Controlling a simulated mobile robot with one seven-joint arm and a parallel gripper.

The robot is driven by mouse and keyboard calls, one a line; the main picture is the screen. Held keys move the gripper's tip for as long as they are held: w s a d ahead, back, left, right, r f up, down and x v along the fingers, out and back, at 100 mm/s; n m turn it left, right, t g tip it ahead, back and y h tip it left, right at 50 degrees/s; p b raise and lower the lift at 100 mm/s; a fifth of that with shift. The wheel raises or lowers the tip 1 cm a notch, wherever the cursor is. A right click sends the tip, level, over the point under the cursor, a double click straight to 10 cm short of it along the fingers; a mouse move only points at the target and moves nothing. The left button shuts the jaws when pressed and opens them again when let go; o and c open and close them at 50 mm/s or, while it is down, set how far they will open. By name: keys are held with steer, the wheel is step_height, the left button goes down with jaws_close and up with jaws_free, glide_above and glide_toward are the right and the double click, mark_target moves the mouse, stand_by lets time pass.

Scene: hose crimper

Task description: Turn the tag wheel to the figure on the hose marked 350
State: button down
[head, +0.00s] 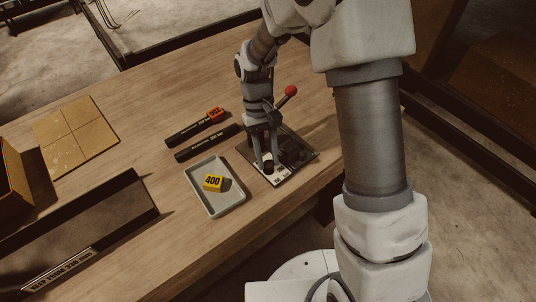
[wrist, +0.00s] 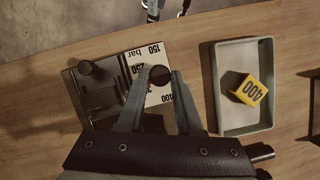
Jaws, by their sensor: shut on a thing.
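The crimper (head: 300,158) sits on a dark base plate at the bench's right side, with a red-balled lever (head: 290,91). My gripper (head: 264,160) points down over the crimper. In the wrist view its fingers (wrist: 160,88) are shut on the knob from both sides. A black hose (head: 188,134) with an orange-red tag (head: 216,114) lies left of the crimper; its upside-down figure looks like 350.
A grey tray (head: 209,207) holding a yellow 400 tag (head: 213,183) stands close left of the crimper. A tan tile (head: 75,137) and a long dark box (head: 80,225) are farther left.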

steer(key=shift+n, duration=0.6)
steer(key=c, duration=0.6)
jaws_free()
steer(key=v, duration=1.7)
steer(key=shift+a+r, duration=0.15)
steer(key=shift+a, duration=0.3)
